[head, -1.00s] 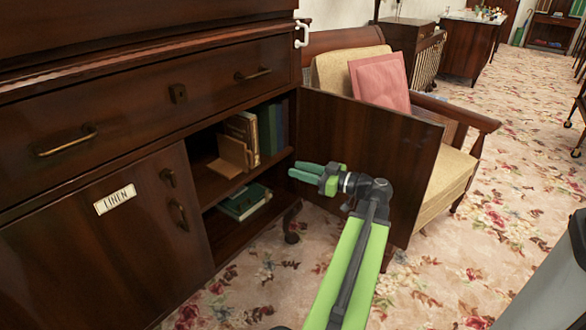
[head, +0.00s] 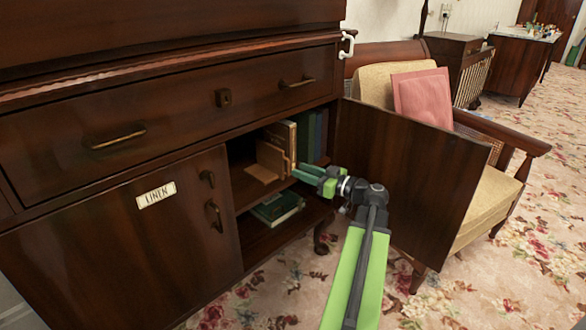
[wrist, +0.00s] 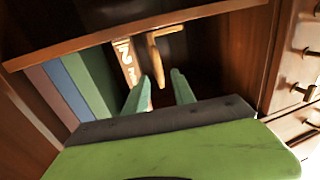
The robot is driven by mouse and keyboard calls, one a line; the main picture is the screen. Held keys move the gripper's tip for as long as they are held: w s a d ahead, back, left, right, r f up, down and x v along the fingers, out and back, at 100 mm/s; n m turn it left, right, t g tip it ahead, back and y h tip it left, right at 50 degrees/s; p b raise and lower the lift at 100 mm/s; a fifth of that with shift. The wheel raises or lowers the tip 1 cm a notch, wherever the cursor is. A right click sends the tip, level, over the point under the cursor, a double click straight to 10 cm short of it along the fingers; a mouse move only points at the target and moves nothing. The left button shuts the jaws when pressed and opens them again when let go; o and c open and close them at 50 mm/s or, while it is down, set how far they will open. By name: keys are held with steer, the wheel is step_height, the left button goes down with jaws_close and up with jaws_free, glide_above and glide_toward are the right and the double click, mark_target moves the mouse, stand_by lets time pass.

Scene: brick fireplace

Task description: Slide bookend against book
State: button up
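The wooden L-shaped bookend (head: 268,160) stands on the upper shelf inside the open cabinet, its foot pointing left. It also shows ahead of my fingers in the wrist view (wrist: 155,60). A row of upright books (head: 303,135) stands just right of it, the nearest with a pale spine (wrist: 124,62). I cannot tell whether bookend and book touch. My gripper (head: 308,173) is at the cabinet opening, in front of the books. In the wrist view its two green fingers (wrist: 158,90) are parted, with nothing visibly held between them.
The open cabinet door (head: 400,175) stands to the right of my gripper, with an armchair (head: 485,195) behind it. More books (head: 277,207) lie flat on the lower shelf. The closed door labelled LINEN (head: 130,240) is at left. Floral carpet (head: 500,280) is open at right.

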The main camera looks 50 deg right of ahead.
steer(key=w, duration=0.4)
steer(key=shift+w+a, duration=0.2)
steer(key=shift+a, duration=0.05)
jaws_close()
stand_by(1.2)
